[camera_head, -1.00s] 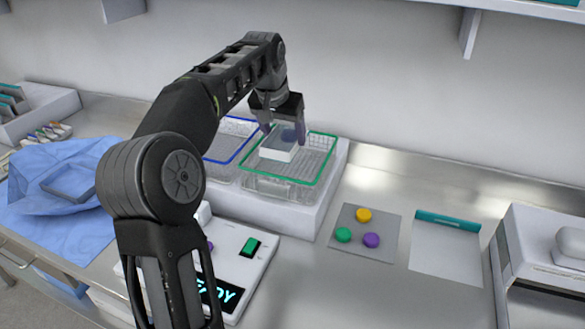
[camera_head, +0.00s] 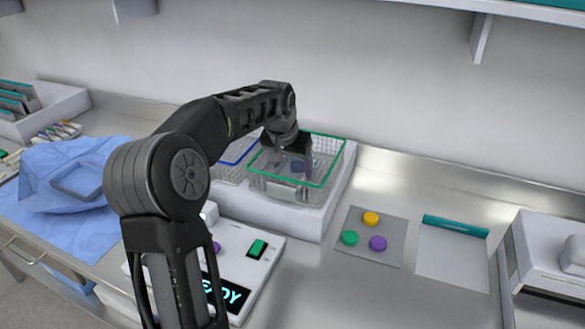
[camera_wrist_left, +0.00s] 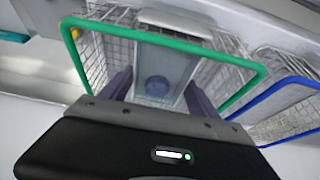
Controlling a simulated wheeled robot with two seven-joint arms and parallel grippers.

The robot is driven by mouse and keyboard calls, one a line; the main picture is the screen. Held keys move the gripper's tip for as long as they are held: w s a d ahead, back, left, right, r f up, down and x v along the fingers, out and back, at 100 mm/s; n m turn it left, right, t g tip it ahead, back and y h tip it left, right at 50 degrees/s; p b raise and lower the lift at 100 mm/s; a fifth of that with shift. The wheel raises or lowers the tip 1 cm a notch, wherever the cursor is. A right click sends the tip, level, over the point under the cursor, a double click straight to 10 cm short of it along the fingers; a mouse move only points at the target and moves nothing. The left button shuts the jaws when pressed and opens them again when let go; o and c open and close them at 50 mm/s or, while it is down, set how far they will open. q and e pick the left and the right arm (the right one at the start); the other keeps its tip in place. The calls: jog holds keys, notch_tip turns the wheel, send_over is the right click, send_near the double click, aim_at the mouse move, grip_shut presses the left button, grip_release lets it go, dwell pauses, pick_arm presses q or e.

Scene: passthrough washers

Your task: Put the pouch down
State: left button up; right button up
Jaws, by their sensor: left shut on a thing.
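The pouch (camera_wrist_left: 166,62) is a pale, flat packet with a round purple-blue disc (camera_wrist_left: 157,86) showing on it in the left wrist view. My left gripper (camera_wrist_left: 159,97) is shut on it, one dark finger at each side. In the head view the left gripper (camera_head: 288,161) reaches down inside the green-rimmed wire basket (camera_head: 334,160), and the arm and mesh hide most of the pouch there. The green rim (camera_wrist_left: 165,41) surrounds the pouch in the wrist view. I cannot tell whether the pouch touches the basket floor. My right gripper is not in view.
A blue-rimmed basket (camera_head: 240,152) stands beside the green one on a white base (camera_head: 300,222). In front is a panel with a lit display (camera_head: 226,295). A grey mat (camera_head: 360,255) holds three coloured discs. A teal-topped sheet (camera_head: 450,262) lies at right.

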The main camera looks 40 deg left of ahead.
pick_arm(q)
jog(key=shift+f, duration=0.6)
jog(key=shift+f, duration=0.1)
jog(key=o, duration=1.4)
jog(key=shift+o, duration=0.2)
jog(key=b+v, duration=0.1)
jog(key=v, duration=1.1)
jog(key=shift+s, duration=0.1)
